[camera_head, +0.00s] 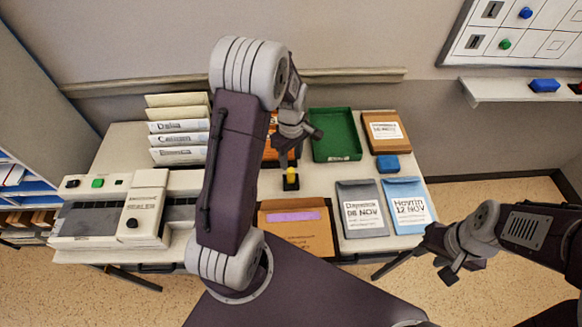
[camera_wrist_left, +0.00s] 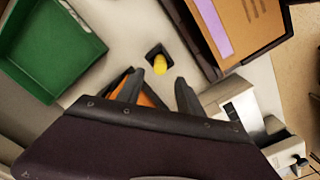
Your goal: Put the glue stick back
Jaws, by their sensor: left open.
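The yellow glue stick (camera_head: 290,178) stands upright in a small black square holder (camera_head: 292,186) on the table, behind the brown envelope. In the left wrist view the glue stick (camera_wrist_left: 160,65) lies just ahead of the fingertips, with the black holder (camera_wrist_left: 154,50) around its base. My left gripper (camera_head: 298,148) is over the table behind the glue stick; in the left wrist view its fingers (camera_wrist_left: 160,88) are apart with nothing between them. My right gripper (camera_head: 447,272) hangs past the table's right front edge; its jaw opening is unclear.
A green tray (camera_head: 336,136), a brown box (camera_head: 386,133) and a blue block (camera_head: 388,163) stand at the back right. Grey (camera_head: 361,209) and blue (camera_head: 408,203) envelopes and a brown envelope (camera_head: 296,228) lie in front. A sealer machine (camera_head: 130,210) and file rack (camera_head: 180,130) are left.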

